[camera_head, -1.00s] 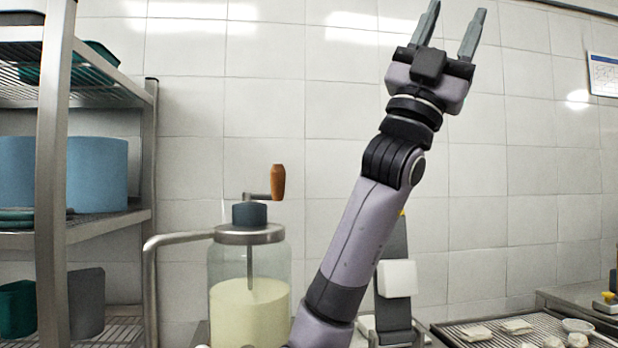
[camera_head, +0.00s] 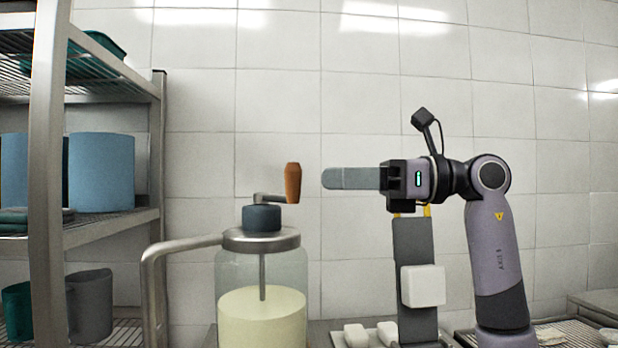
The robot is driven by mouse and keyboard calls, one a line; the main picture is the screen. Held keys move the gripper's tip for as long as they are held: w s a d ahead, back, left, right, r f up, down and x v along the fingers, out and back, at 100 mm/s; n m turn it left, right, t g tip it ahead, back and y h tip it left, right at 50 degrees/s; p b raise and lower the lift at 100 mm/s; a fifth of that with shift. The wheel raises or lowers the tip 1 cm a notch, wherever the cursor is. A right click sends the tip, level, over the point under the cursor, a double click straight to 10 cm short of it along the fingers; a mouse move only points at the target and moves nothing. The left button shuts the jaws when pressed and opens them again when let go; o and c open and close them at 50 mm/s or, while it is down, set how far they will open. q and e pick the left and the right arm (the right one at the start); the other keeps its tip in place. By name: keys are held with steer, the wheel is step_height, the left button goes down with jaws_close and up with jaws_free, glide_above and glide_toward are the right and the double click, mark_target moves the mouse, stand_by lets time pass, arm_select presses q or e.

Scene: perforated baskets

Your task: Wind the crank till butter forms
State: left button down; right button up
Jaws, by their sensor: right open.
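A glass churn jar (camera_head: 262,318) stands in the middle, partly filled with smooth pale yellow liquid. Its metal lid (camera_head: 261,239) carries a dark hub (camera_head: 262,217) and a short crank arm ending in an upright orange-brown wooden handle (camera_head: 293,183). A thin rod runs from the lid down into the liquid. My right gripper (camera_head: 325,179) is open and empty, pointing left at the handle's height. Its tips appear a short gap to the right of the handle, and one finger covers the other in this view. My left gripper is not in view.
A metal shelf rack (camera_head: 50,180) with blue containers (camera_head: 100,172) and a grey mug (camera_head: 90,305) stands at the left. A bent metal pipe (camera_head: 150,265) reaches the lid from the left. A dark upright stand with a white block (camera_head: 423,286) is behind at the right.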

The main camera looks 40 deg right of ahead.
mark_target(293, 196)
steer(key=shift+p+x, duration=0.7)
steer(key=shift+x, duration=2.9)
jaws_close()
